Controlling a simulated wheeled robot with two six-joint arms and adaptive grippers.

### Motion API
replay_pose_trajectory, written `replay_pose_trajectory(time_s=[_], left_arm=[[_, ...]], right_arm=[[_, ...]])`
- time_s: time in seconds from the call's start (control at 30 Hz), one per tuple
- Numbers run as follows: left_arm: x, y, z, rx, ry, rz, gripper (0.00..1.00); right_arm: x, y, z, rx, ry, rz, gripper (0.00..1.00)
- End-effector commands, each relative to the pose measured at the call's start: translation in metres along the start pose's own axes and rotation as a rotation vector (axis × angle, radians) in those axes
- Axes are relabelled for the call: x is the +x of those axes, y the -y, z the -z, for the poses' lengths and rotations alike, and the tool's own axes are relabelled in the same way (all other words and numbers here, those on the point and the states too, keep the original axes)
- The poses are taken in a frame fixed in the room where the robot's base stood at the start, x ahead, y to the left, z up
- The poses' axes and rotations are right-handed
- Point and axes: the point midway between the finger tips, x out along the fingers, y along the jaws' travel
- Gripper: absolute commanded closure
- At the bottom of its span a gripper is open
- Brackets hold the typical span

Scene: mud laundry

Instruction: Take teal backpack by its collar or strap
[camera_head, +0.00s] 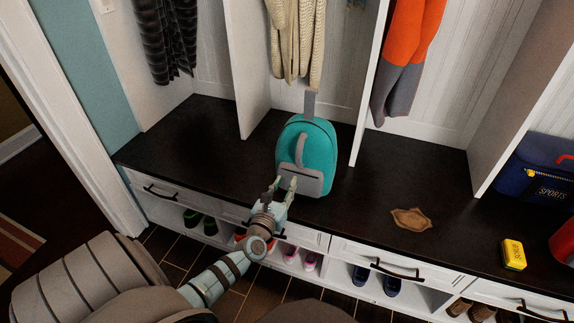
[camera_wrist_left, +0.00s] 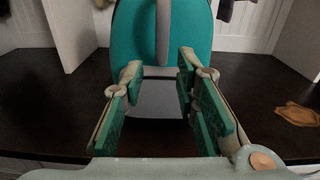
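The teal backpack (camera_head: 318,150) stands upright on the dark bench in the middle cubby. It has a grey strap (camera_head: 299,151) on its front, a grey tab (camera_head: 310,103) on top and a grey front pocket. My left gripper (camera_head: 282,184) is in front of the backpack's lower left front. I cannot tell whether the fingertips touch the backpack. My right gripper is not in view.
A brown patch (camera_head: 411,218) lies on the bench to the right. Farther right are a yellow box (camera_head: 513,254), a blue sports bag (camera_head: 535,172) and a red object (camera_head: 565,243). White dividers (camera_head: 253,70) flank the cubby. Clothes hang above; shoes sit below. The bench left is clear.

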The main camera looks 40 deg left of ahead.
Motion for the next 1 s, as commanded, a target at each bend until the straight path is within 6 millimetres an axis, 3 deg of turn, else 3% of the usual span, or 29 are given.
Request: replay_pose_trajectory(time_s=[0.17,0.5,0.7,1.0], left_arm=[[0.016,0.003,-0.010,0.043,0.028,0.009,0.72],[0.082,0.003,-0.006,0.037,0.025,0.008,0.72],[0.112,0.003,-0.007,0.037,0.022,0.007,0.72],[0.121,0.004,-0.011,0.036,0.020,0.008,0.72]], right_arm=[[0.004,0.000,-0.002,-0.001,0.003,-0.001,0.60],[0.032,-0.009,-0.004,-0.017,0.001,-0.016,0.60],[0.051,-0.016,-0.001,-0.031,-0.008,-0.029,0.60],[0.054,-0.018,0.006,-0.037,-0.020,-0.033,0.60]])
